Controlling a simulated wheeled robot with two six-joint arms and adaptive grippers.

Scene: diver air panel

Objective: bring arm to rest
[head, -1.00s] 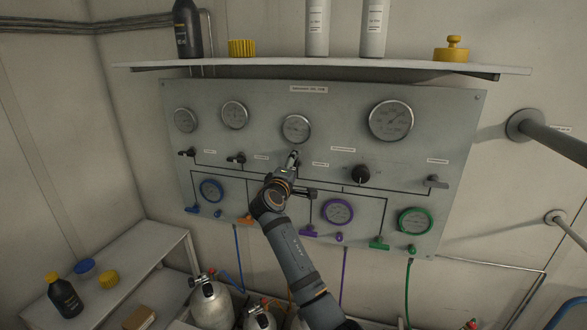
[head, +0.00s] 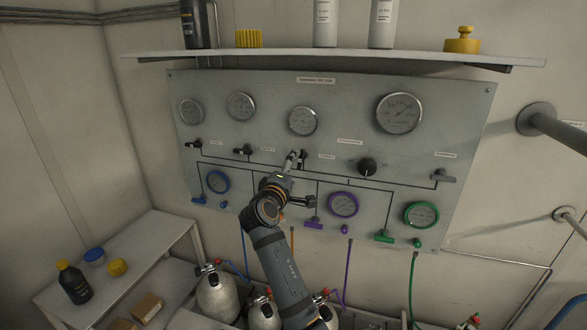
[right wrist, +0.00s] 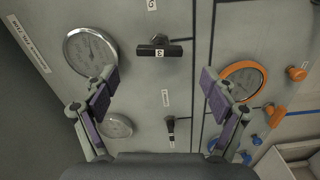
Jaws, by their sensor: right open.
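My right arm reaches up from the bottom of the head view to the grey gauge panel (head: 265,85). My right gripper (head: 297,160) shows small in front of the panel, below the middle gauge (head: 303,121). In the right wrist view the right gripper (right wrist: 158,85) is open, with nothing between its pads. A black handle marked 3 (right wrist: 168,50) shows beyond the gap, apart from the fingers. Another black handle (right wrist: 171,127) shows lower between them. An orange-rimmed gauge (right wrist: 262,72) is partly behind the right finger. My left gripper is not in view.
A shelf (head: 330,58) with bottles runs above the panel. A grey pipe (head: 556,134) juts out at the right. Gas cylinders (head: 217,298) and hoses stand below. A side table (head: 140,245) with a black bottle is at the left.

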